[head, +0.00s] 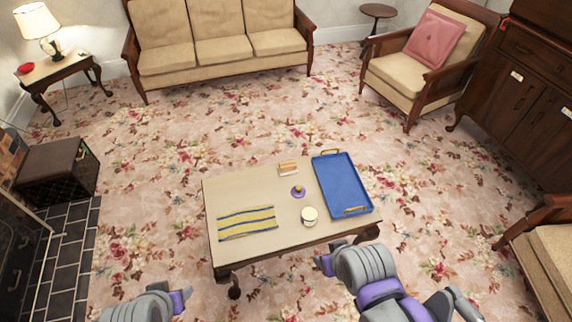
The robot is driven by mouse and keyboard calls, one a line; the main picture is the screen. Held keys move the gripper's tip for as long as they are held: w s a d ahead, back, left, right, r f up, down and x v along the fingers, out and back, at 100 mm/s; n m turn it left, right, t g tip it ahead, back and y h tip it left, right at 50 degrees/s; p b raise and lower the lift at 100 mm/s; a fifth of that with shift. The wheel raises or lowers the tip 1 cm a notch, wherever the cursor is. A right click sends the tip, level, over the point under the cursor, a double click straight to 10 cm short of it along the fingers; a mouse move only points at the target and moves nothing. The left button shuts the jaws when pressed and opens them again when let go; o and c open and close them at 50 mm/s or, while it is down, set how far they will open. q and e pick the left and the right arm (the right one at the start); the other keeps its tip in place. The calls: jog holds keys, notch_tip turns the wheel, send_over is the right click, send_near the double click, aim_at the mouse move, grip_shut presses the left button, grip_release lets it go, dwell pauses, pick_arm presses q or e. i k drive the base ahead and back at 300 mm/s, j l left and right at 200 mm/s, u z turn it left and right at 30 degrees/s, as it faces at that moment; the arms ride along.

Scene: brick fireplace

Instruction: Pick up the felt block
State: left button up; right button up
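A small block with an orange-brown top and a pale lower part (288,169), which looks like the felt block, lies near the far edge of the low table (222,197). It is just left of the blue tray and nothing touches it. My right gripper (328,262) is at the table's near right edge, well short of the block. My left gripper (176,301) is low at the bottom left, off the table and far from the block. Both grippers are seen mostly from behind, so their fingers and opening are unclear.
On the table are a blue tray (342,184) with brass-coloured handles, a purple item with an orange knob (298,191), a pale round cup or jar (309,215) and a yellow striped cloth (247,223). An armchair (545,260) stands at right. Carpet around the table is clear.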

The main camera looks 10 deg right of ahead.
aim_at(290, 167)
jog(key=l+u, duration=0.15)
jog(key=u, duration=0.25)
jog(key=l+u, duration=0.15)
jog(key=u, duration=0.3)
jog(key=l+u, duration=0.15)
jog(key=u, duration=0.25)
jog(key=l+u, duration=0.25)
jog(key=l, duration=0.3)
jog(key=k+l+u, duration=0.25)
jog(key=l, duration=0.6)
jog(key=k+l, duration=0.1)
jog(key=l, duration=0.25)
